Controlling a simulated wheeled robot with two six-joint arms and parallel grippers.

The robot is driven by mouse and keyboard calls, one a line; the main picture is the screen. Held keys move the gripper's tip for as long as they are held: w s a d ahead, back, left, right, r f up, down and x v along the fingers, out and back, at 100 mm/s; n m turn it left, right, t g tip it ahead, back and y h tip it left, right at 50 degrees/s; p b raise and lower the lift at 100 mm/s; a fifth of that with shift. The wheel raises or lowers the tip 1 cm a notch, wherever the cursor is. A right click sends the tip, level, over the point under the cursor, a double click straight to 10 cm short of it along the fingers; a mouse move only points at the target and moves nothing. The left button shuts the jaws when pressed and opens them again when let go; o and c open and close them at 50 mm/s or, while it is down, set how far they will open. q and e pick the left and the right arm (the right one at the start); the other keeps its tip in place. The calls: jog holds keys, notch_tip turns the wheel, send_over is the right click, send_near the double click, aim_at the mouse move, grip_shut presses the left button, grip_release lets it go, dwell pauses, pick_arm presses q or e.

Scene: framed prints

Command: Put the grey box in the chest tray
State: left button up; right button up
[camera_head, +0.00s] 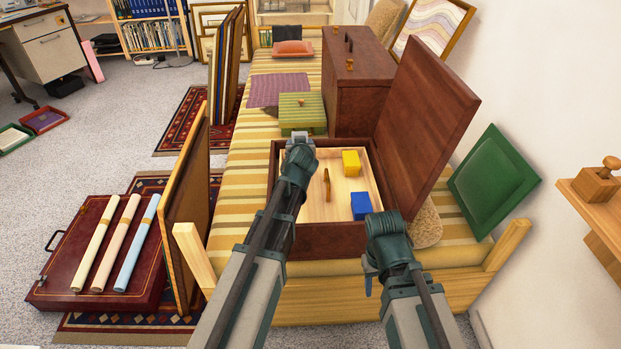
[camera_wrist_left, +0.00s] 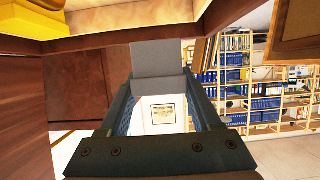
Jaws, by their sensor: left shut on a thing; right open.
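The chest (camera_head: 335,243) is dark reddish wood, with its lid (camera_head: 432,105) open on the right. Inside it is a pale wooden tray (camera_head: 318,211) with an upright wooden handle (camera_head: 326,186). A yellow box (camera_head: 351,162) and a blue box (camera_head: 361,206) stand in the tray's right part. My left gripper (camera_head: 300,147) is at the tray's far left corner, shut on the grey box (camera_head: 301,137), mostly hidden by the gripper. The grey box (camera_wrist_left: 160,57) also shows in the left wrist view. My right gripper (camera_head: 369,284) is open, in front of the chest's near right corner.
The chest stands on a striped daybed (camera_head: 240,185). A green box (camera_head: 302,113) and a large brown case (camera_head: 355,85) are behind it. A green cushion (camera_head: 494,180) leans at the right. A framed panel (camera_head: 186,215) leans at the left, beside a red case (camera_head: 98,255).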

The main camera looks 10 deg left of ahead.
pick_arm(q)
notch_tip(320, 180, down, 9)
jog(key=b, duration=0.8)
jog(key=o, duration=1)
jog(key=shift+f, duration=0.15)
jog(key=o, duration=0.5)
